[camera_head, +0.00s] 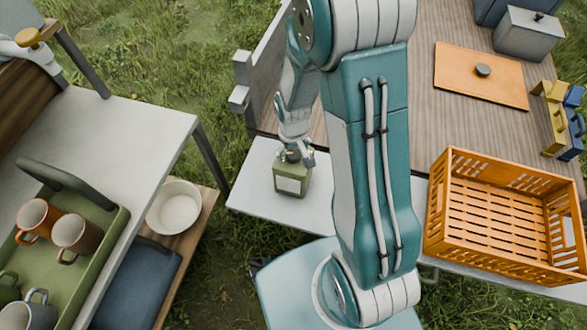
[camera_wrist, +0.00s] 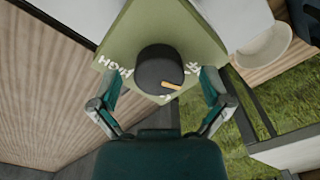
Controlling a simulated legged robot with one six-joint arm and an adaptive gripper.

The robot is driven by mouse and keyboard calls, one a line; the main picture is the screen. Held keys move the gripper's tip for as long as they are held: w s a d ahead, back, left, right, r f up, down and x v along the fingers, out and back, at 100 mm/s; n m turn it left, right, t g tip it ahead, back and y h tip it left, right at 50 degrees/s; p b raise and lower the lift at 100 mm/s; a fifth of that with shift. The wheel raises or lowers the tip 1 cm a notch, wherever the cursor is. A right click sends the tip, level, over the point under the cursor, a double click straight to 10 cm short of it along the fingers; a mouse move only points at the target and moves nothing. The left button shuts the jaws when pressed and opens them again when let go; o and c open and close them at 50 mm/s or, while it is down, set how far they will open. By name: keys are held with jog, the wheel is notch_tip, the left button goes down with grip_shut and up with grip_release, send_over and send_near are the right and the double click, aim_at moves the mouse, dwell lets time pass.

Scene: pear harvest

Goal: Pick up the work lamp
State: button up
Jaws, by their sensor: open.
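The work lamp (camera_head: 291,178) appears to be the green box-shaped device with a pale front panel, standing upright on the white table below my gripper (camera_head: 294,155). In the wrist view its green top (camera_wrist: 140,40) carries white lettering, with "HIGH" readable, and a black round knob (camera_wrist: 158,66) with an orange mark. My gripper (camera_wrist: 160,92) is open, one finger on each side of the knob. I cannot tell whether the fingers touch the lamp. My arm hides part of the table to the right of it.
An orange crate (camera_head: 436,215) stands to the right, with an orange board (camera_head: 465,80) and a grey box (camera_head: 528,35) behind. At left, a green tray (camera_head: 110,225) holds several mugs beside a white bowl (camera_head: 174,206). Bare white tabletop (camera_head: 255,195) lies left of the lamp.

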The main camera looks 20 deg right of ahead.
jog(key=shift+f, duration=0.15)
grip_shut()
